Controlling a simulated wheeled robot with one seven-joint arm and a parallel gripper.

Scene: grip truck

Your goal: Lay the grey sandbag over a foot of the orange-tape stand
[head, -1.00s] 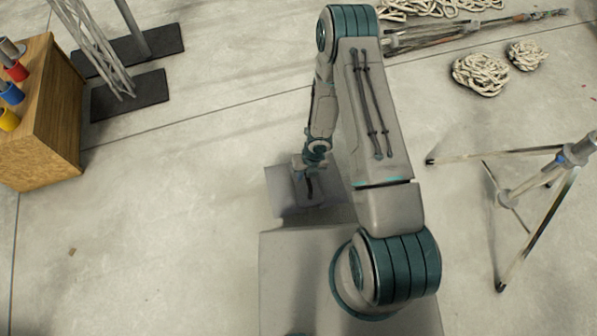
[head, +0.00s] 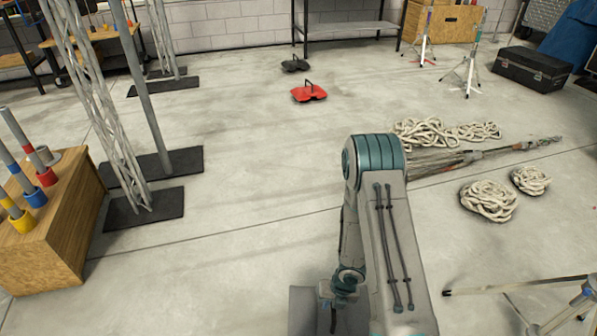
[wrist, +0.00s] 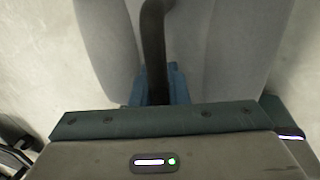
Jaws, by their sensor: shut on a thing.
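The grey sandbag (head: 304,312) hangs at my gripper (head: 336,295) at the bottom of the head view, close in front of my body. In the wrist view its two grey lobes (wrist: 225,50) fill the middle, with the black strap handle (wrist: 153,45) between them. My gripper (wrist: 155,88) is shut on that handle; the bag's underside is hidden. Two small tripod stands, one at the back (head: 426,42) and one to its right (head: 470,78), have coloured marks too small for me to tell which is orange.
A nearer stand with blue tape (head: 583,305) spreads its legs at lower right. A red sandbag (head: 309,93) and a black one (head: 295,65) lie farther off. The wooden box (head: 50,235) is left; middle floor is clear.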

